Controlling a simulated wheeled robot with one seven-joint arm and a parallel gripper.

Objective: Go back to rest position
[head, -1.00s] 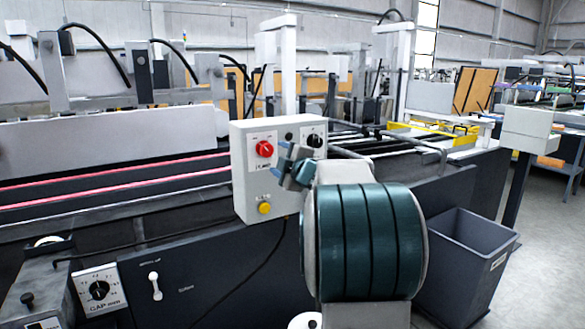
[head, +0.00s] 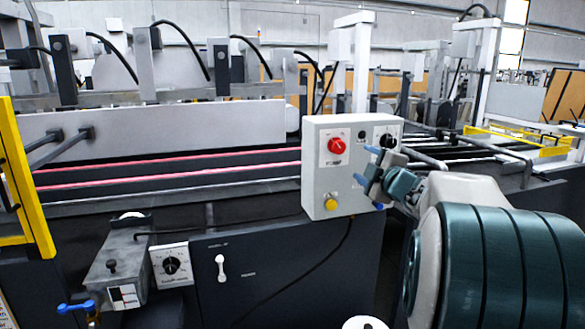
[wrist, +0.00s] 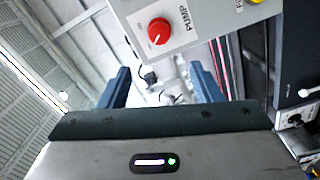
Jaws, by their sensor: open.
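My gripper (head: 368,180) is in front of the right part of a grey control box (head: 318,180), below its black knob (head: 388,137). It is open, with nothing between its fingers. In the wrist view the two blue fingers (wrist: 162,82) stand apart, and the box's red knob (wrist: 159,31), labelled PUMP, shows beyond them. The red knob also shows in the head view (head: 337,146), above a yellow button (head: 331,204). I cannot tell whether the fingers touch the box. My arm fills the lower right of the head view.
The long dark machine (head: 285,270) runs across the view, with pink belts (head: 180,171) behind its front panel. A dial (head: 171,264) and a white lever (head: 221,268) are on its front. A yellow frame (head: 18,170) stands at the far left. Some floor is hidden by my arm.

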